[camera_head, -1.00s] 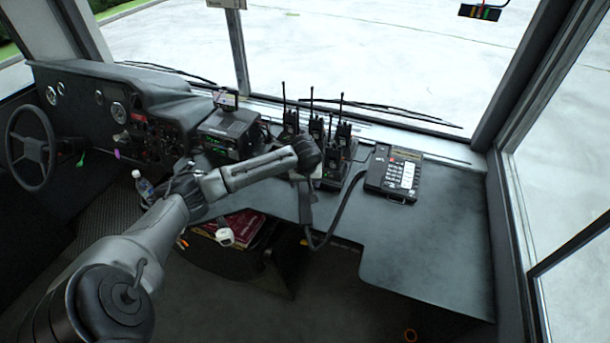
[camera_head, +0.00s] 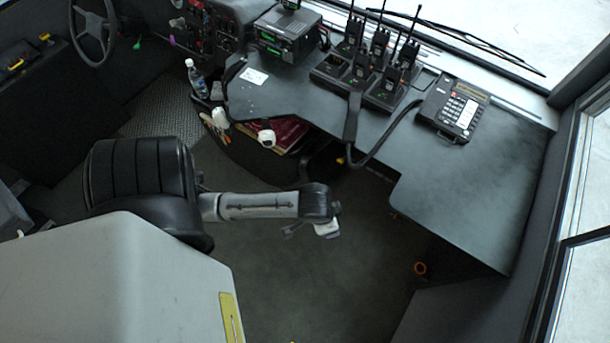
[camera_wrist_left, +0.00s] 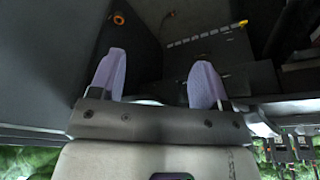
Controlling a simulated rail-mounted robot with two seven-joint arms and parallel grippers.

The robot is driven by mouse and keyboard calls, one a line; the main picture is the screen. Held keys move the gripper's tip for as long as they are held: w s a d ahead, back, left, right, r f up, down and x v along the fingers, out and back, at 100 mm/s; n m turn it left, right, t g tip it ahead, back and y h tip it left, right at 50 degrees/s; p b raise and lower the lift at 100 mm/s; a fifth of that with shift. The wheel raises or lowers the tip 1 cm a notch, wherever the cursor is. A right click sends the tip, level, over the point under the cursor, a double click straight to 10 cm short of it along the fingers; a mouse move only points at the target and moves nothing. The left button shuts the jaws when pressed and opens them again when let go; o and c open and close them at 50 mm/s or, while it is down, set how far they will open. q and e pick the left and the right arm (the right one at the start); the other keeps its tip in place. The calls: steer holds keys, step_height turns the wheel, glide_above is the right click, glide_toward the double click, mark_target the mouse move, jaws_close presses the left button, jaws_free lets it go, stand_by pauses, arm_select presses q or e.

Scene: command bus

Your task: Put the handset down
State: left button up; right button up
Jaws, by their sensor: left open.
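The black handset (camera_head: 352,118) lies on the dark desk, between the radio chargers and the front edge, its lower end at that edge. Its black cord (camera_head: 378,150) loops below the edge and runs up to the desk phone (camera_head: 453,108). The phone is a dark box with a light keypad. My left gripper (camera_wrist_left: 158,75) is open, with nothing between its pale fingers in the left wrist view. In the head view, the left wrist is low over the floor, in front of the desk and apart from the handset. My right gripper is not in view.
Several radios (camera_head: 378,60) stand in chargers at the back of the desk (camera_head: 480,190). A radio unit (camera_head: 285,38) and a water bottle (camera_head: 196,78) are further left. The desk's right part is clear. An orange ring (camera_head: 420,268) is low down at the right.

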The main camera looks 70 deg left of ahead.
arm_select(q)
steer(key=s+d+r+m, duration=0.1)
steer(key=s+d+r, duration=0.2)
steer(key=s, duration=0.4)
steer(key=shift+s+d+m+t, duration=0.15)
steer(key=shift+s+m+t, duration=0.15)
steer(key=shift+s, duration=0.05)
